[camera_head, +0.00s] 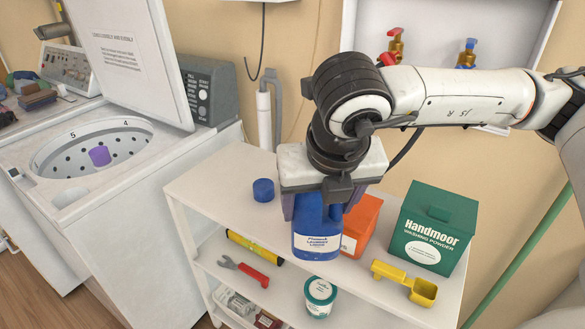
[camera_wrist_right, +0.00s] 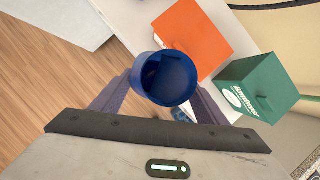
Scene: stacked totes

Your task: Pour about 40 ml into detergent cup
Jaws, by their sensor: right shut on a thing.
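My right gripper (camera_head: 320,205) is shut on the blue laundry liquid bottle (camera_head: 317,240), which stands upright at the white shelf's top level. In the right wrist view the gripper (camera_wrist_right: 165,95) has one finger on each side of the bottle (camera_wrist_right: 165,77). Its round top faces the camera and shows a dark opening. A blue cap (camera_head: 263,190) lies apart on the shelf top, left of the bottle. A small purple cup (camera_head: 100,156) sits inside the open washing machine's tub at the left. Its contents cannot be seen. My left gripper is not in view.
An orange box (camera_head: 362,224) stands close right of the bottle. A green washing powder box (camera_head: 432,228) and yellow scoop (camera_head: 405,282) are farther right. The washer's raised lid (camera_head: 125,55) stands at the left. The white shelf (camera_head: 205,185) has free room at its left end.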

